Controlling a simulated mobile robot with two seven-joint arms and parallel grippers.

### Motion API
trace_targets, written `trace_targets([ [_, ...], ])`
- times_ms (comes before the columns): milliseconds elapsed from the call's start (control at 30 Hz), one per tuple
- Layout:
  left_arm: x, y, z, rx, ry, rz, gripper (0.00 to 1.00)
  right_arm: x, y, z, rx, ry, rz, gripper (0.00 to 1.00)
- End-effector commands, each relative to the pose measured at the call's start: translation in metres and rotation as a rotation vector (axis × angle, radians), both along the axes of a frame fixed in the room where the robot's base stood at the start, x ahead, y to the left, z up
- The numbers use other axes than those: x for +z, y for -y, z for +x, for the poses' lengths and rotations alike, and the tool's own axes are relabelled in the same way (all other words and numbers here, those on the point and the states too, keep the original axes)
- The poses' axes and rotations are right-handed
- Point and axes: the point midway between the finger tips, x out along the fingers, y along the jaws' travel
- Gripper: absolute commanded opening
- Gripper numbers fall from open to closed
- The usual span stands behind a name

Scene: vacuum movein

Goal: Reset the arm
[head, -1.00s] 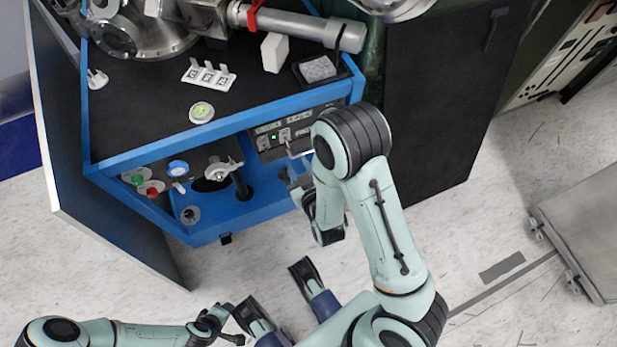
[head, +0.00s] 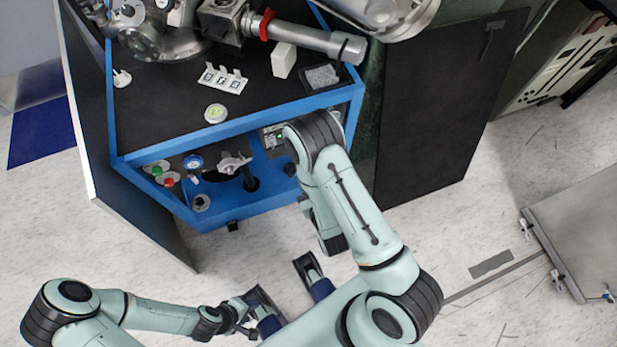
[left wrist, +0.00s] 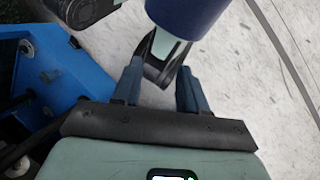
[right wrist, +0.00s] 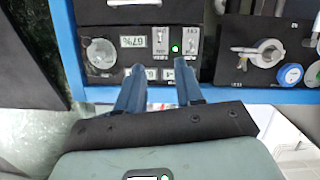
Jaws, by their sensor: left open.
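My left arm comes in low at the left of the head view, and its gripper (head: 240,318) is beside my own base. The left wrist view shows that gripper (left wrist: 160,64) open and empty, above the floor and my base. My right arm (head: 350,205) bends in front of the blue-framed cabinet (head: 235,125); its gripper is hidden behind the arm in the head view. The right wrist view shows the right gripper (right wrist: 160,64) with its fingers apart and empty, facing the switch panel (right wrist: 150,45). I cannot judge its distance from the panel.
The cabinet top carries a metal vacuum chamber (head: 165,30), a white block (head: 284,60) and a round level (head: 215,113). Black open doors (head: 440,110) flank the cabinet. A grey cart (head: 585,225) stands at the right.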

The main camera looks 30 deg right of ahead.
Motion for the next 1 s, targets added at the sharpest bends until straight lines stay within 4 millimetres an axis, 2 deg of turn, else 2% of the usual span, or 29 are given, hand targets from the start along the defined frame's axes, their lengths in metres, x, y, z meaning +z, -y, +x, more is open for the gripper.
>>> trace_targets([
  [400, 0.001, 0.000, 0.001, 0.000, 0.001, 0.000, 0.43, -0.001, 0.000, 0.000, -0.002, -0.008, 0.004, 0.36],
  [467, 0.004, 0.000, 0.001, 0.000, 0.001, 0.000, 0.43, -0.004, 0.001, -0.002, -0.007, -0.035, 0.020, 0.36],
  [567, 0.015, 0.000, 0.001, -0.001, -0.001, 0.000, 0.43, -0.020, 0.001, -0.011, -0.028, -0.149, 0.087, 0.36],
  [667, 0.032, 0.000, 0.002, -0.002, -0.003, -0.002, 0.43, -0.045, -0.004, -0.031, -0.055, -0.342, 0.205, 0.36],
  [800, 0.057, 0.000, 0.004, -0.006, -0.011, -0.004, 0.43, -0.072, -0.026, -0.074, -0.084, -0.656, 0.403, 0.36],
  [900, 0.074, 0.001, 0.006, -0.008, -0.016, -0.006, 0.43, -0.077, -0.048, -0.108, -0.089, -0.871, 0.536, 0.36],
  [1000, 0.088, 0.001, 0.010, -0.010, -0.019, -0.007, 0.43, -0.071, -0.068, -0.136, -0.084, -1.050, 0.646, 0.36],
])
